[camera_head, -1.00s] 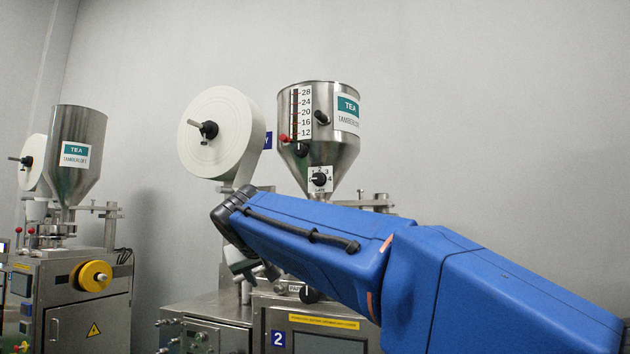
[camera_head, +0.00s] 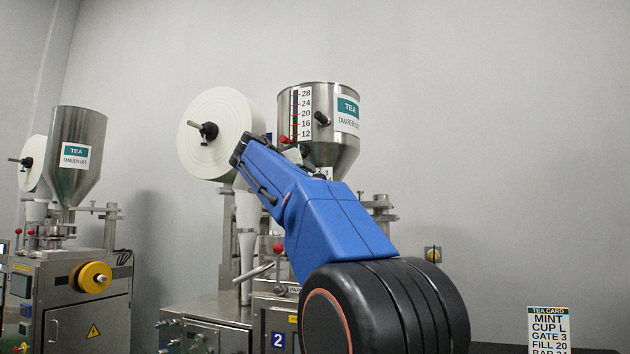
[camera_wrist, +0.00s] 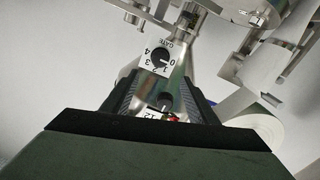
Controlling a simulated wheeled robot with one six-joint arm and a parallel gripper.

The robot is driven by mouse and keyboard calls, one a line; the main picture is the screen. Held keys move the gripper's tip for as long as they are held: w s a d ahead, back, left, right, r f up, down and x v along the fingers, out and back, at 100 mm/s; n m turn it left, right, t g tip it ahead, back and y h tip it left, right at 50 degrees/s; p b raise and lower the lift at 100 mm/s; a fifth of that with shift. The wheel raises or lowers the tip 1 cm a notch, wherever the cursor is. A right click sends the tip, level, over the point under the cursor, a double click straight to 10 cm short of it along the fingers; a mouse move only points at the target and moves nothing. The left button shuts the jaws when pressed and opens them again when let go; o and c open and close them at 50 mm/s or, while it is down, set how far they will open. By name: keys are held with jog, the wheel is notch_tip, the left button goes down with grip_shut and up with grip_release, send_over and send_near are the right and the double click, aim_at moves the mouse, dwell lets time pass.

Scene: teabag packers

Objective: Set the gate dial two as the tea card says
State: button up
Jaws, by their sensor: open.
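The gate dial of machine two (camera_wrist: 160,57) shows in the wrist view as a dark round knob on a white plate marked 0 to 4 and GATE, seen upside down. Its pointer setting is too small to tell. In the head view only a corner of its plate (camera_head: 327,173) shows beside my arm. My gripper (camera_wrist: 157,84) is open and empty, its dark fingers pointing towards the hopper, with the dial beyond the fingertips. The tea card (camera_head: 548,332) at lower right reads MINT, CUP L, GATE 3, FILL 20; its bottom line is cut off.
The steel hopper (camera_head: 318,98) has a 12–28 scale with a red marker and black knobs. A dark knob near the scale shows between my fingers. The paper roll (camera_head: 222,120) is left of the hopper.

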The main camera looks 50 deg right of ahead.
jog(key=x, duration=1.4)
jog(key=shift+a, duration=0.1)
jog(key=c, duration=1.1)
jog(key=shift+o, duration=0.2)
jog(key=shift+m, duration=4.3)
